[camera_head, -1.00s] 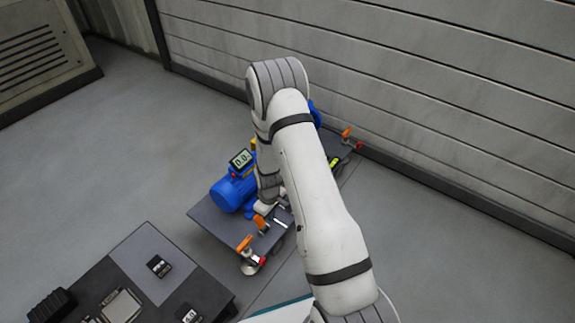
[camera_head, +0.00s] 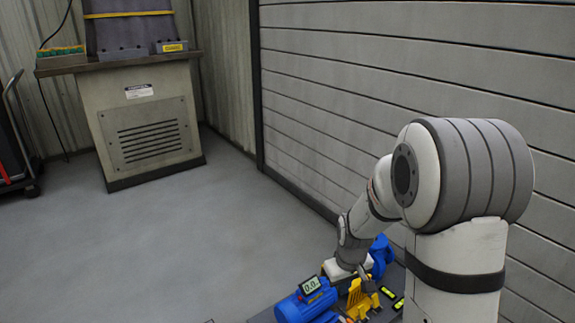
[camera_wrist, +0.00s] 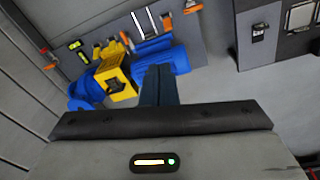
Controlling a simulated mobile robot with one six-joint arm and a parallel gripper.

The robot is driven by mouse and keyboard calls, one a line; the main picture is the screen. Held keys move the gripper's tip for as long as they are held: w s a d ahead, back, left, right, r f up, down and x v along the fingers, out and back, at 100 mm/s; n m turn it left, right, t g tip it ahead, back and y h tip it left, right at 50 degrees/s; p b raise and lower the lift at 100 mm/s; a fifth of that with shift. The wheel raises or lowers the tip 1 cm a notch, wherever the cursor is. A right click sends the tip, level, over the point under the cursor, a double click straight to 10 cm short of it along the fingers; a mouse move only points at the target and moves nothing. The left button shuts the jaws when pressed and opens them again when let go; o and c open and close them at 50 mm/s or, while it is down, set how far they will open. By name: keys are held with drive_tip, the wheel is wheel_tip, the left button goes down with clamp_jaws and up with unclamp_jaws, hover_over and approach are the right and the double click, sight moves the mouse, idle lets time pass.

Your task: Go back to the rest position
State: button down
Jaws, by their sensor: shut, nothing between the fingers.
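My gripper (camera_wrist: 160,85) shows in the wrist view with its dark fingers together and nothing between them. Beyond the fingers is the skid with a blue motor (camera_wrist: 165,60), a yellow guard (camera_wrist: 117,78) and a blue pump part (camera_wrist: 85,88). In the head view my arm rises at the right, bent over, with its wrist above the skid. There the blue motor (camera_head: 305,306), yellow guard (camera_head: 361,298) and blue pump part (camera_head: 381,255) show at the bottom. My fingertips are small and partly hidden in the head view; I cannot tell their exact height over the skid.
A grey plank wall (camera_head: 400,70) runs along the right behind the skid. A bench cabinet (camera_head: 150,130) stands at the back left, with a cart (camera_head: 15,150) beside it. The grey floor (camera_head: 150,250) between is clear.

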drive_tip(key=s+r+m+p, duration=0.1)
drive_tip(key=s+r+p, duration=0.4)
drive_tip(key=r, duration=0.6)
drive_tip(key=s+r+m+t+p, duration=0.1)
drive_tip(key=s+r+p, duration=0.5)
drive_tip(key=r, duration=0.6)
drive_tip(key=s+r+m+p, duration=0.2)
drive_tip(key=s+r+p, duration=0.3)
drive_tip(key=r, duration=0.6)
drive_tip(key=shift+s+d+r+p, duration=0.3)
drive_tip(key=shift+s+d+r, duration=0.1)
drive_tip(key=shift+s, duration=0.85)
